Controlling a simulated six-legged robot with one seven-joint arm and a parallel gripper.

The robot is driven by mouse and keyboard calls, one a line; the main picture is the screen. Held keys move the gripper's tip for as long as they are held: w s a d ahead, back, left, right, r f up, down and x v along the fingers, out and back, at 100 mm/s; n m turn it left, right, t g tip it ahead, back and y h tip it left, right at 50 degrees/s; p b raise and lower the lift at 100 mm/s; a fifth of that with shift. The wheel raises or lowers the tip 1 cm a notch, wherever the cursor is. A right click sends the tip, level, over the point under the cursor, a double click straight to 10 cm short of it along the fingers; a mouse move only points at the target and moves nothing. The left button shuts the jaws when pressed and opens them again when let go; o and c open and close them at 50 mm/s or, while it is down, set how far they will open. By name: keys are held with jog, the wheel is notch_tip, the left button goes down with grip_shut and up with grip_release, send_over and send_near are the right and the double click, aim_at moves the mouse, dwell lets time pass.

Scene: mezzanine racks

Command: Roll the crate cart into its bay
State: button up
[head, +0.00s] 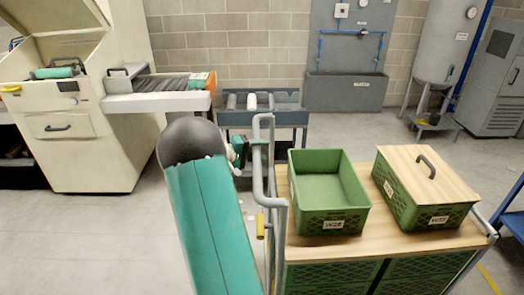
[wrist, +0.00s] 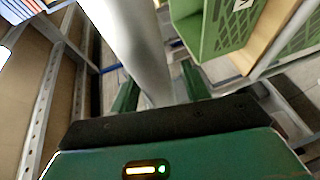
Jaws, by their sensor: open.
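The crate cart has a light wooden top (head: 415,240) with green crates below, and stands at the lower right of the head view. An open green crate (head: 325,222) and a green crate with a wooden lid (head: 425,172) sit on it. My gripper (head: 240,150) is beside the upper handle, partly hidden by my arm. In the wrist view, a grey tube (wrist: 135,45) runs between the open, parted green fingers (wrist: 160,92). Contact cannot be told.
A grey-blue roller stand (head: 262,117) is behind the handle. A cream machine (head: 90,130) with an outfeed shelf stands at left. A grey sink (head: 345,92) is at the back wall. A yellow floor line (head: 488,278) shows at lower right. Floor at left front is clear.

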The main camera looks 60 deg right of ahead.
jog(key=shift+s+d, duration=0.25)
jog(key=shift+d, duration=0.05)
